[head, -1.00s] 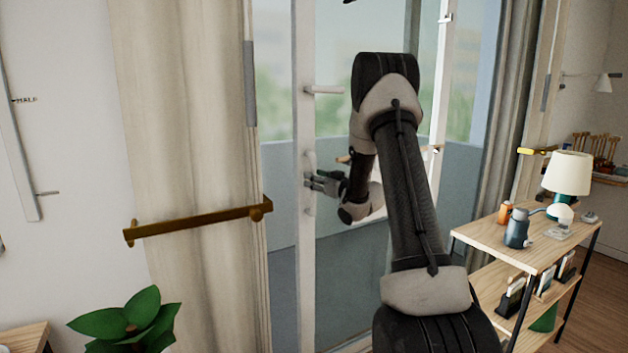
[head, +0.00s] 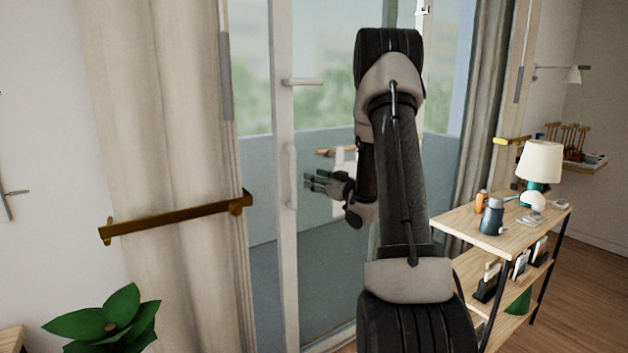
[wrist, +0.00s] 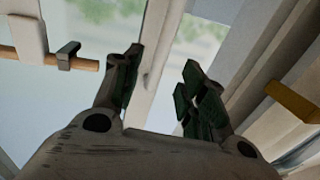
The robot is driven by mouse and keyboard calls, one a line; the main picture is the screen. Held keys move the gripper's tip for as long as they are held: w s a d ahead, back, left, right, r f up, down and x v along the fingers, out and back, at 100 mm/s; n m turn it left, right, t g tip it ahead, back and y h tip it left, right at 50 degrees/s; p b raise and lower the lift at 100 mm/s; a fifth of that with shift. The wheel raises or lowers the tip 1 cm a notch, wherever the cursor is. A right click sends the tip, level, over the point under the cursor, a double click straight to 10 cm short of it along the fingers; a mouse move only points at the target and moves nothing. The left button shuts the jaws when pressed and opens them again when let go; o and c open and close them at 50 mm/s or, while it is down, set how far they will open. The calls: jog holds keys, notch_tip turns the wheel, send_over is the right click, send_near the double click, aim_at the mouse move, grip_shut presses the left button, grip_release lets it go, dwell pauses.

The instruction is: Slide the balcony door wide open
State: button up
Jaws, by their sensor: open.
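The balcony door (head: 284,240) is tall glass in a white frame, with its white upright left of my gripper in the head view. A pale vertical pull handle (head: 291,175) is on this upright, and a lever-like handle (head: 302,82) sticks out above it. My gripper (head: 309,181) is open and empty, just right of the pull handle with a small gap. In the wrist view the white upright (wrist: 160,45) shows beyond and between the spread fingers (wrist: 163,60). My arm hides part of the glass. I cannot tell how far the door stands open.
A brass rail (head: 180,216) crosses the beige curtain (head: 150,110) at left. A plant (head: 110,320) is at lower left. A wooden shelf (head: 460,228) with a lamp (head: 540,165) and a dark flask (head: 492,216) stands close right of my arm. A wooden rod (wrist: 85,65) shows outside.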

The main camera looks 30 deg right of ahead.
aim_at(295, 180)
jog(key=f+x, duration=0.1)
jog(key=x, duration=0.6)
jog(key=f+x, duration=0.1)
jog(key=x, duration=0.3)
jog(key=shift+w+a+f, duration=0.15)
jog(key=shift+f, duration=0.15)
grip_shut()
